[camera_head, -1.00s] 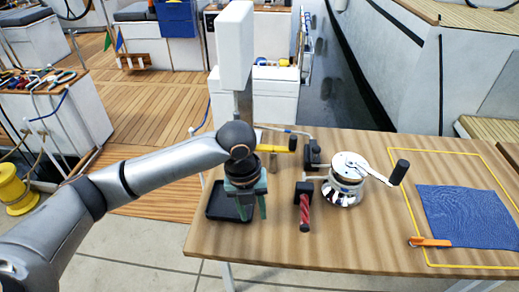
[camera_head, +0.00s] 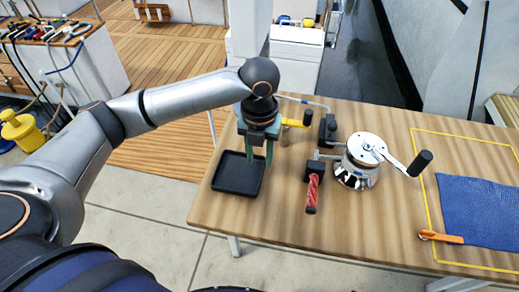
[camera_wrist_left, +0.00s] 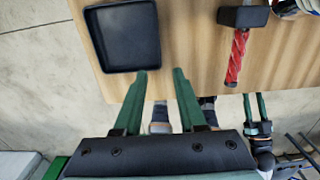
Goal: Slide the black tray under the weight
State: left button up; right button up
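The black tray (camera_head: 238,174) is a shallow square tray lying flat near the table's left edge. It also shows at the top of the left wrist view (camera_wrist_left: 122,38). My left gripper (camera_head: 259,160) is over the tray's far right corner in the head view. In the left wrist view its green fingers (camera_wrist_left: 163,72) are apart with nothing between them. My right gripper (camera_wrist_left: 256,95) shows only in the left wrist view, small and low, its fingers apart and empty. I cannot tell which object is the weight; a black block (camera_head: 327,130) stands behind the red-handled mallet (camera_head: 312,188).
Right of the tray stand a silver winch (camera_head: 356,165) with a crank and a yellow-handled tool (camera_head: 295,122). A blue cloth (camera_head: 480,212) with an orange-handled tool (camera_head: 440,237) lies at the right, partly inside a yellow outline. The table's front left is bare.

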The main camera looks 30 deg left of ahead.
aim_at(259, 183)
pick_arm(q)
notch_tip(259, 183, down, 11)
jog(key=shift+f+b, duration=0.1)
jog(key=shift+b, duration=0.2)
jog(key=shift+c, duration=0.2)
grip_shut()
dwell(1.3)
